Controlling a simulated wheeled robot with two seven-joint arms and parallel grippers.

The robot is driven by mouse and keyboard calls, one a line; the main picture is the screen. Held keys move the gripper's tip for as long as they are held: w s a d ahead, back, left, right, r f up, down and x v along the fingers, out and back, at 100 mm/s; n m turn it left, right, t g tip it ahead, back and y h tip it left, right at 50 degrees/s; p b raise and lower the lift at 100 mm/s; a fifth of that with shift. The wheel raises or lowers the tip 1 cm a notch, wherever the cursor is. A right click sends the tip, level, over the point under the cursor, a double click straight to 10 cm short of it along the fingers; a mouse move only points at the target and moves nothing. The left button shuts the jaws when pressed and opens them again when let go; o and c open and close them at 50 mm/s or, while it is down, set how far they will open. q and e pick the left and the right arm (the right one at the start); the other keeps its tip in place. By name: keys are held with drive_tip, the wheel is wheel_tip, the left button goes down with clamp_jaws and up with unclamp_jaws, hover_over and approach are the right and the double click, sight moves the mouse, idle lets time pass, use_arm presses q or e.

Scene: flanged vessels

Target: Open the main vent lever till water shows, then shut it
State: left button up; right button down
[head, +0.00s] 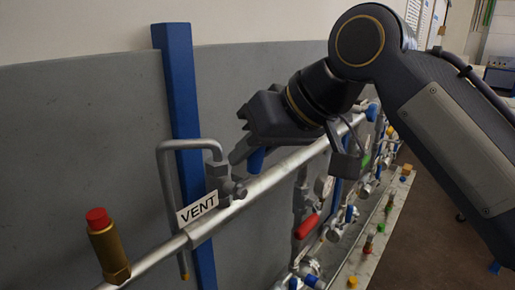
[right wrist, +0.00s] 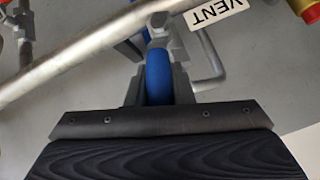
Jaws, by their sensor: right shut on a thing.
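The blue vent lever (head: 257,159) sits on the vent valve (head: 222,182) on the long silver pipe, beside the white VENT label (head: 198,207). My right gripper (head: 246,154) is shut on the lever; the right wrist view shows the blue lever (right wrist: 157,78) between the fingers (right wrist: 158,88). The gripper hides part of the lever, so its exact angle is hard to tell. A bent grey vent tube (head: 163,185) rises from the valve and turns down to an open end (head: 184,275). I see no water at that end. My left gripper is not in view.
A brass fitting with a red cap (head: 97,218) stands at the pipe's near end. A blue post (head: 183,100) stands behind the tube against the grey wall panel. A red handle (head: 307,226) and several valves crowd the lower right, beside a bench edge (head: 385,225).

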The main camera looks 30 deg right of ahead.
drive_tip(key=shift+s+a+r+n+t+h, duration=0.1)
drive_tip(key=shift+s+a+n+t+h, duration=0.1)
drive_tip(key=shift+a+n+h, duration=0.3)
drive_tip(key=shift+s+a+r+n+t+h, duration=0.1)
drive_tip(key=shift+a+n+t+h, duration=0.2)
drive_tip(key=shift+h, duration=0.4)
drive_tip(key=shift+a, duration=0.1)
drive_tip(key=c, duration=1.3)
unclamp_jaws()
drive_tip(key=shift+o, duration=0.2)
drive_tip(key=v, duration=0.7)
drive_tip(key=shift+s+r, duration=0.25)
drive_tip(key=shift+s, duration=0.05)
